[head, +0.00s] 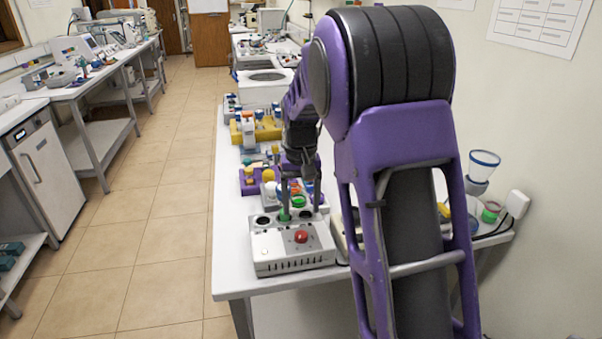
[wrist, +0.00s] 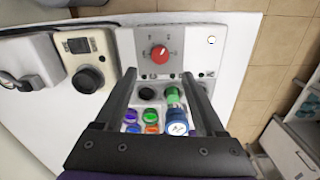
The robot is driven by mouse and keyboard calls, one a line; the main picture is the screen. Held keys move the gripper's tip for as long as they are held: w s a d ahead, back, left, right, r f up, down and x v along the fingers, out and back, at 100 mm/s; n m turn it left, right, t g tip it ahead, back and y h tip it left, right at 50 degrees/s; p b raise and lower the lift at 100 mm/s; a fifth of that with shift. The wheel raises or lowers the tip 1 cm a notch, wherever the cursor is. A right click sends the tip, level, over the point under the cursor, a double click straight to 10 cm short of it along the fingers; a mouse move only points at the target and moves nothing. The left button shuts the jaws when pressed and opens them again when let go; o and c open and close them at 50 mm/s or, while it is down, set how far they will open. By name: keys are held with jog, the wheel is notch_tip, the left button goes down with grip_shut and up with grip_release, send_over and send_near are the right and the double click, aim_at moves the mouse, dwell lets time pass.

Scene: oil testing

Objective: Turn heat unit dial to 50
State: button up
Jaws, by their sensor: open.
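The heat unit (head: 290,262) is a pale box at the near end of the bench in the head view. Its round red dial (head: 301,236) sits on top. In the wrist view the dial (wrist: 159,53) shows a small light pointer mark towards the top, with marks around it too small to read. My gripper (head: 301,208) is over the rear of the unit, behind the dial. In the wrist view its two dark fingers (wrist: 159,76) are spread, with the dial ahead of and between their tips, apparently untouched. Height above the dial is hard to tell.
Green and blue capped tubes (wrist: 175,103) and several coloured caps (wrist: 140,121) lie below the gripper. A cream device with a black knob (wrist: 88,79) stands left of the unit in the wrist view. Racks (head: 258,130) crowd the bench behind; the aisle floor (head: 150,220) is clear.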

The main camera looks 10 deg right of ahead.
notch_tip(320, 180, up, 9)
dwell(0.3)
